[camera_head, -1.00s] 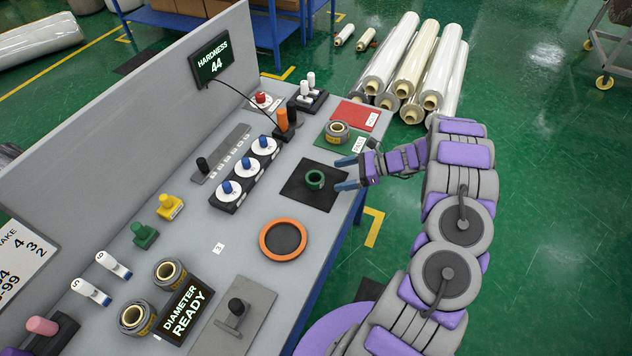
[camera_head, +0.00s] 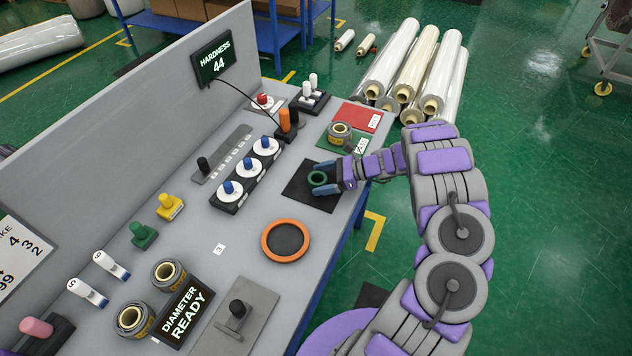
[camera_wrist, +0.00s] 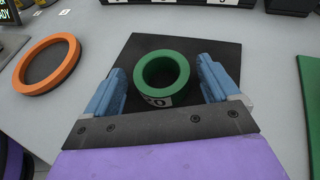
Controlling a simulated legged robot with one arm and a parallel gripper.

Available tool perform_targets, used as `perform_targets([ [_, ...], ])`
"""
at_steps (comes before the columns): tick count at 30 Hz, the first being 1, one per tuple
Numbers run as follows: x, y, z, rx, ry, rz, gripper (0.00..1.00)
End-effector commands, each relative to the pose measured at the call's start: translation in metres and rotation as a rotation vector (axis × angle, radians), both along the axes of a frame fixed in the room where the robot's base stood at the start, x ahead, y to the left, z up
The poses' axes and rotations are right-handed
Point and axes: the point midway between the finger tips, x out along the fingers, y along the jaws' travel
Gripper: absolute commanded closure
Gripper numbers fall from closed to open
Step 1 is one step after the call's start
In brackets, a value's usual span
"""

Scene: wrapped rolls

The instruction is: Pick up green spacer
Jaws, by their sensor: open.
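The green spacer (camera_head: 318,178) is a short ring lying on a black square pad (camera_head: 298,193) near the right edge of the grey table. In the wrist view the green spacer (camera_wrist: 162,57) sits between the two blue fingers of my gripper (camera_wrist: 163,82), with a gap on each side. A white label marked "20" shows partly at its near side. My gripper (camera_head: 329,177) also shows in the head view, reaching in from the right with its fingers open around the ring.
An orange ring (camera_head: 286,240) lies nearer on the table, left of the pad in the wrist view. A wrapped roll (camera_head: 340,133) stands on a green pad behind. A red pad (camera_head: 357,116), blue-knobbed dials (camera_head: 248,171) and black-and-orange posts (camera_head: 288,121) are close by.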

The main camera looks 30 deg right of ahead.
Motion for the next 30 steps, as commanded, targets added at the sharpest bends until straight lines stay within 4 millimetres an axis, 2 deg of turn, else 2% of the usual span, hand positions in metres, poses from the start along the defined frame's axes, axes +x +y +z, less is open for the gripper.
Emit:
perform_targets([
  [4,0.0000,-0.0014,-0.0001,0.001,0.000,-0.001,0.13],
  [22,-0.0001,-0.0002,0.0001,-0.001,0.000,-0.001,0.71],
  [30,0.0000,-0.0015,0.0003,0.001,0.000,-0.001,0.71],
])
